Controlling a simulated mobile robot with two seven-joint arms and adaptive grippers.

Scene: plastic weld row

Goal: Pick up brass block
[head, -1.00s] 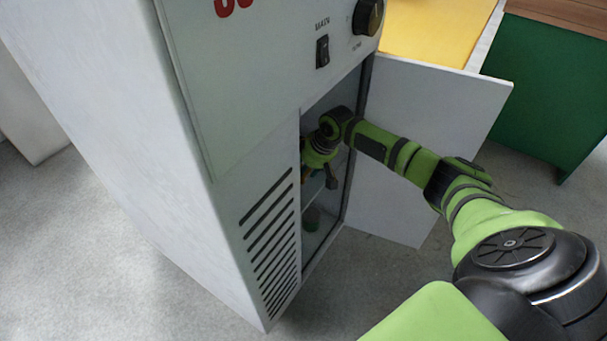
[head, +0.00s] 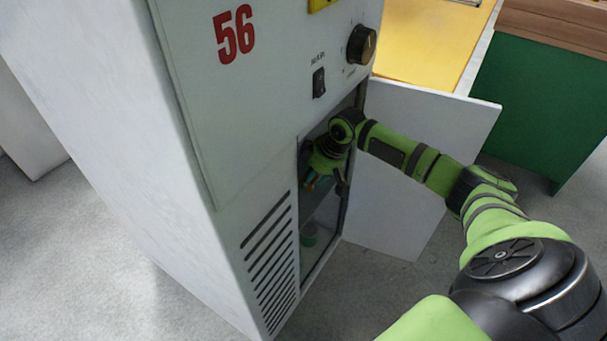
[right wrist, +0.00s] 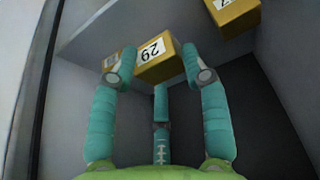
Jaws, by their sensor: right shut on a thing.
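The brass block (right wrist: 158,60) is a yellow box with a white number label, in the right wrist view. It sits between the teal fingers of my right gripper (right wrist: 157,70), which is shut on it. In the head view my right gripper (head: 318,176) is inside the open lower compartment of the grey cabinet (head: 212,150); the block cannot be made out there. A second yellow block (right wrist: 234,12) with a label lies at the upper right of the wrist view, apart from the fingers. My left gripper is out of view.
The cabinet door (head: 400,215) stands open to the right of the compartment. Compartment walls are close around the gripper. A yellow-topped surface (head: 430,45) and a green bench (head: 545,105) stand behind.

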